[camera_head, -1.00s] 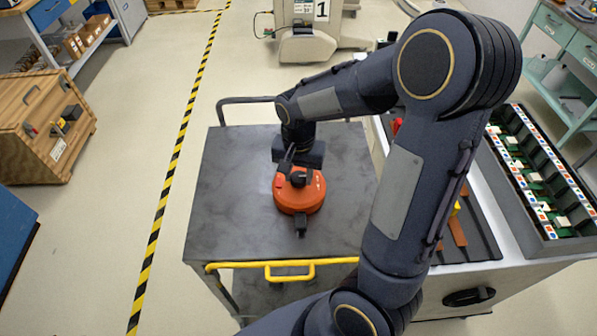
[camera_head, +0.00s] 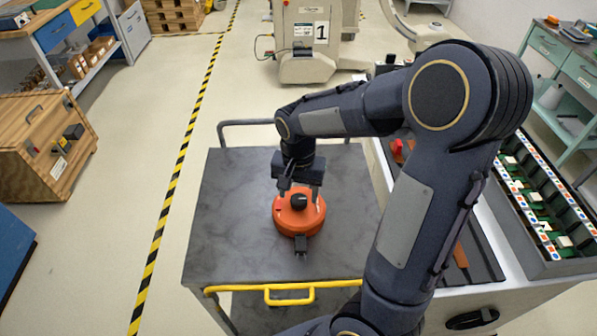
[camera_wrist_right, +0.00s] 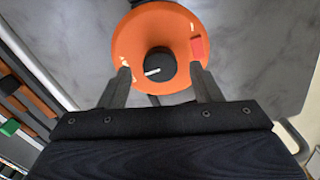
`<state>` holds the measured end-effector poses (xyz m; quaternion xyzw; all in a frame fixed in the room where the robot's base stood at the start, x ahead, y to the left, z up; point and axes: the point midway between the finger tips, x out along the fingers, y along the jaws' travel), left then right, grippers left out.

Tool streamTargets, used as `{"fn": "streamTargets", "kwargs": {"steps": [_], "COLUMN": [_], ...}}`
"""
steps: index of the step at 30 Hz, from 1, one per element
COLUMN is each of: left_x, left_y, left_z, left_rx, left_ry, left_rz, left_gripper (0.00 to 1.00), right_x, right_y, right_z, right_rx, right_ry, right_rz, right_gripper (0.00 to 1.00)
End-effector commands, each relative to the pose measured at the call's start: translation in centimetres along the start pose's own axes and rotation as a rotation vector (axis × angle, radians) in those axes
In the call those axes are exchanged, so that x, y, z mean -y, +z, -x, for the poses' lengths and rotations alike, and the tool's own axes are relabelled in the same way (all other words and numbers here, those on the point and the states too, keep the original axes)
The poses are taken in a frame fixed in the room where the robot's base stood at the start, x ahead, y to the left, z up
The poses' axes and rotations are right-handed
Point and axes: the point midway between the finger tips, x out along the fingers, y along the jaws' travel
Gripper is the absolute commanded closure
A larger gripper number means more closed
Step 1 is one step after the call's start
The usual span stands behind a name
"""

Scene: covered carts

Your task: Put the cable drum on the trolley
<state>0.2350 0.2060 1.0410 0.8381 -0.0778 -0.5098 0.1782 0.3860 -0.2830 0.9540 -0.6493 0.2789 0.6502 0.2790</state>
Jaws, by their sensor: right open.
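The orange cable drum (camera_head: 299,214) with a black knob on top rests on the dark grey top of the trolley (camera_head: 235,220), near its middle. A black plug or cable end sticks out at its front. My right gripper (camera_head: 300,190) is just above the drum with its fingers apart. In the right wrist view the drum (camera_wrist_right: 160,40) lies beyond the open fingertips (camera_wrist_right: 160,72), with the knob between them and nothing gripped. My left gripper is not in view.
The trolley has a yellow front handle (camera_head: 288,290). To its right stands a white cart with a dark tray of coloured parts (camera_head: 545,215). A wooden crate (camera_head: 45,145) stands on the floor at the left. Bare trolley top surrounds the drum.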

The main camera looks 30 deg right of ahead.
Motion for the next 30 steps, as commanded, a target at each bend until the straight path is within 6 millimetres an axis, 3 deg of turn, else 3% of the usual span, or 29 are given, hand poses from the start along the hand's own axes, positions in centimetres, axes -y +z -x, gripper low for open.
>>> {"fn": "streamTargets", "kwargs": {"steps": [10, 15, 20, 23, 30], "left_x": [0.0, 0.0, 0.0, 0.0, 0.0], "left_y": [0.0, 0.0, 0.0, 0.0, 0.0], "left_z": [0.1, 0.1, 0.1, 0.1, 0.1], "left_rx": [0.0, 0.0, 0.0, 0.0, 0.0], "left_ry": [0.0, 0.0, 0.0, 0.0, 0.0], "left_rz": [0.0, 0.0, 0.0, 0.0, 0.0], "left_gripper": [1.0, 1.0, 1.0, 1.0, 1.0], "right_x": [0.1, 0.0, -0.6, -1.6, -4.4], "right_y": [-0.1, 0.0, 0.8, 2.5, 9.6], "right_z": [7.5, 9.5, 10.3, 10.6, 10.8], "right_rx": [-0.004, -0.002, 0.006, 0.01, -0.076], "right_ry": [-0.004, -0.002, -0.035, -0.115, -0.377], "right_rz": [0.0, 0.001, 0.029, 0.1, 0.379], "right_gripper": [0.42, 0.42, 0.42, 0.42, 0.42]}}
